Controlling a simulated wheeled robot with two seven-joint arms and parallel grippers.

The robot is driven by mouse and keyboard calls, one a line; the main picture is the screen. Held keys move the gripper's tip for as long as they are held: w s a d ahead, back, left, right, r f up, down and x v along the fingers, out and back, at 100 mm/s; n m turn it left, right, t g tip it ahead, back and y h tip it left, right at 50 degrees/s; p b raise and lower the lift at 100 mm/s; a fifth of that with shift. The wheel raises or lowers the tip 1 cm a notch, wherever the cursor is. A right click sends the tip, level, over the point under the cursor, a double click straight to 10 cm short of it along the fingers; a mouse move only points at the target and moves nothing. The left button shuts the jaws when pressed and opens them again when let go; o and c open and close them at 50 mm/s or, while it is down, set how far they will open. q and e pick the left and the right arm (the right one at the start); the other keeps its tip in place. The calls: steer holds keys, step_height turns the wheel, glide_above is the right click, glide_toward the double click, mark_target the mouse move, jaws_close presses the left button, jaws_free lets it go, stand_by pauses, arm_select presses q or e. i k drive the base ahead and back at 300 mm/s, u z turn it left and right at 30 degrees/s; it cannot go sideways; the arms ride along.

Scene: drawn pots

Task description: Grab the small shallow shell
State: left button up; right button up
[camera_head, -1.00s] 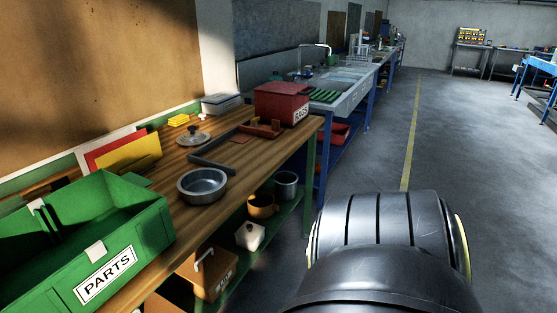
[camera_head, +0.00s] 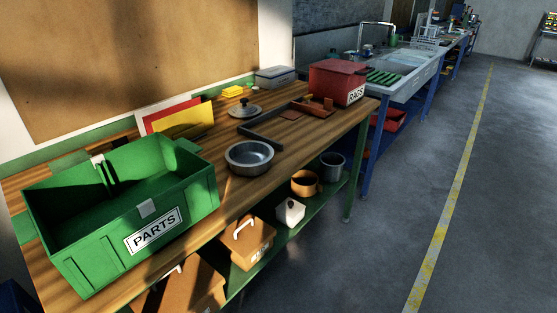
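A small shallow grey metal pan-like bowl (camera_head: 249,157) stands upright and open on the wooden workbench (camera_head: 216,197), near its front edge. It looks like the shallow shell. A round metal lid with a knob (camera_head: 244,109) lies behind it on the bench, apart from it. A deeper grey metal pot (camera_head: 332,166) and an orange-brown pot (camera_head: 305,183) stand on the green shelf below. Neither of my grippers is in view.
A green PARTS bin (camera_head: 128,205) fills the bench's near left. A red RAGS box (camera_head: 337,82) stands farther back. Cardboard boxes (camera_head: 246,243) sit below. The floor (camera_head: 400,220) at right is clear.

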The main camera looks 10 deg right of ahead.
mark_target(248, 159)
steer(key=z, duration=1.4)
steer(key=i, duration=2.65)
steer(key=u, duration=4.7)
steer(key=i, duration=0.25)
steer(key=z, duration=0.2)
